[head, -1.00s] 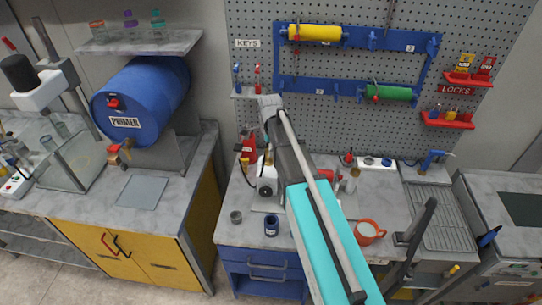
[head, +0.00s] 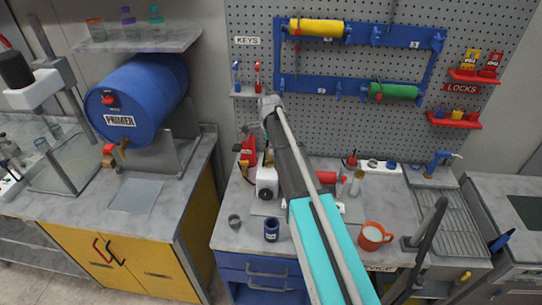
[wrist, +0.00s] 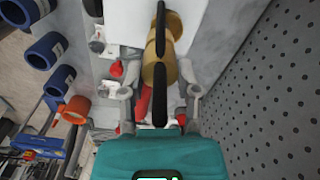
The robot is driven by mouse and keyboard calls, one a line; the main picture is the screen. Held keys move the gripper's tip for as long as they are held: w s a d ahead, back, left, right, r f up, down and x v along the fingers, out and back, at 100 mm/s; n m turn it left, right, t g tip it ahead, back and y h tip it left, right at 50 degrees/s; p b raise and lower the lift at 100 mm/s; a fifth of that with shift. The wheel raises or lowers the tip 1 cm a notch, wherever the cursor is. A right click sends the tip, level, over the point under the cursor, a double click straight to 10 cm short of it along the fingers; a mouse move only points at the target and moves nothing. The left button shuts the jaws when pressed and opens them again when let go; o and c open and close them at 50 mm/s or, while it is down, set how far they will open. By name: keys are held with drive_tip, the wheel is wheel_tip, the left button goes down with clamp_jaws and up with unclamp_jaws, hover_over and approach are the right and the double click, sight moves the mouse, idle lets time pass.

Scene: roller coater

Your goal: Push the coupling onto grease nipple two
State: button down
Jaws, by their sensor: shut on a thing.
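My gripper (wrist: 158,68) shows in the wrist view, its dark fingers in line above and below a brass-coloured cylindrical piece, which seems to be the coupling (wrist: 163,48). The gripper is shut on it. Grey linkages flank it. In the head view my own arm hides the gripper and the coupling. Red and white parts also lie beneath the gripper in the wrist view. I cannot make out grease nipple two, nor whether the coupling touches anything.
A blue cup (head: 271,230) and a small grey cup (head: 234,221) stand at the bench's front left. An orange mug (head: 373,236) stands right of my arm. The pegboard (head: 240,60) rises behind. A blue drum (head: 138,95) is on the left.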

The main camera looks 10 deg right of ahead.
drive_tip(key=shift+w+f, duration=0.1)
drive_tip(key=shift+w+d+f+b, duration=0.1)
drive_tip(key=shift+w+f+b, duration=0.25)
drive_tip(key=shift+f+b, duration=1.6)
drive_tip(key=shift+b, duration=0.05)
drive_tip(key=shift+f, duration=0.1)
drive_tip(key=shift+c, duration=1.7)
unclamp_jaws()
wheel_tip(320, 180, up, 12)
drive_tip(key=p, duration=1.2)
